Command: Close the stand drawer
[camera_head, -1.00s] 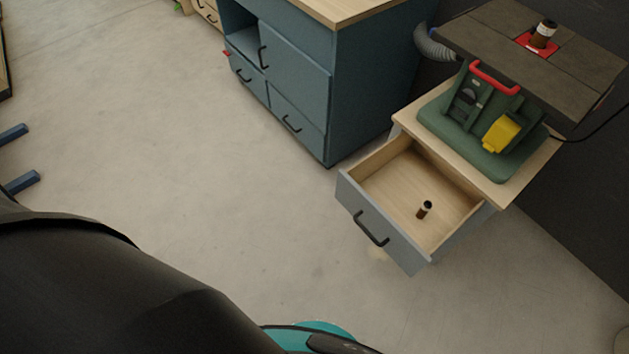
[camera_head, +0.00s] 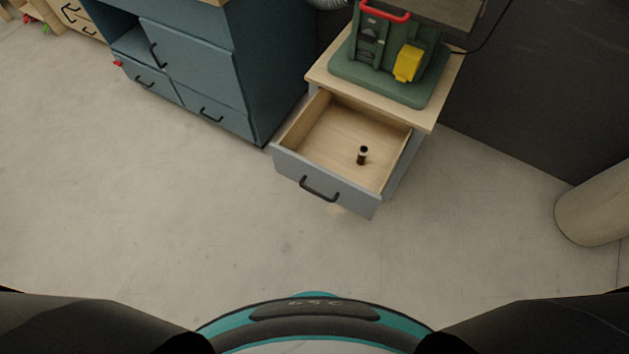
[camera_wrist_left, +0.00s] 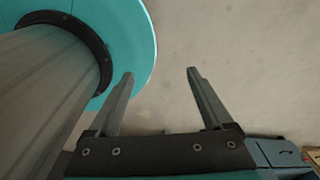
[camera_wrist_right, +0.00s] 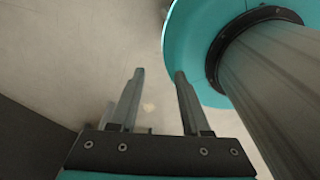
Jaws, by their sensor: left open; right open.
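The stand drawer (camera_head: 325,183) is pulled out of the small stand in the head view. Its grey front has a black handle (camera_head: 319,188), and a small dark bottle (camera_head: 362,155) stands inside on the wooden bottom. The stand (camera_head: 428,112) has a pale wood top. My left gripper (camera_wrist_left: 160,73) is open and empty above the floor in the left wrist view. My right gripper (camera_wrist_right: 159,73) is open and empty above the floor in the right wrist view. Neither gripper shows in the head view, and neither touches the drawer.
A green machine (camera_head: 385,70) with a red handle and yellow part stands on the stand. A blue cabinet (camera_head: 262,75) stands to its left. A pale round column (camera_head: 592,210) lies at the right, by a dark wall (camera_head: 540,90). The floor (camera_head: 190,220) before the drawer is clear.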

